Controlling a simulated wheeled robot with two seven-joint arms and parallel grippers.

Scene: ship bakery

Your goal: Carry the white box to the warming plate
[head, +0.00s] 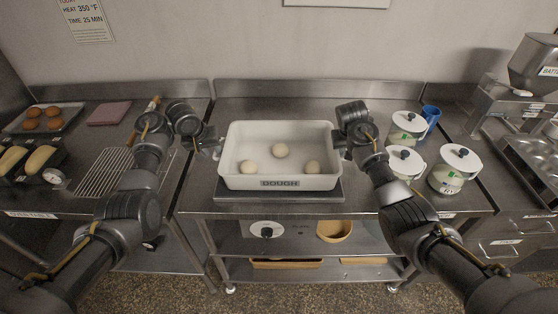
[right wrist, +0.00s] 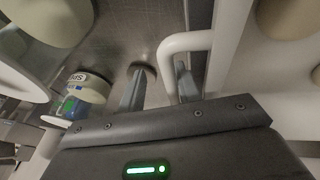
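The white box (head: 258,184), labelled DOUGH, stands upright on the middle steel table with three pale dough balls inside. A flat grey slab with a dark front edge (head: 280,197) shows under its front; it may be the warming plate, but no label confirms this. My left gripper (head: 210,147) is at the box's left end, by its handle; its finger gap is unclear. My right gripper (right wrist: 160,88) is at the right end. In the right wrist view, its fingers stand apart on either side of the white handle (right wrist: 187,40), with a gap to the left finger.
White lidded canisters (head: 453,169) and a blue cup (head: 431,115) stand close to my right arm. A wire rack (head: 103,172), a bread tray and a bun tray (head: 42,118) lie on the left table. A wall is behind.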

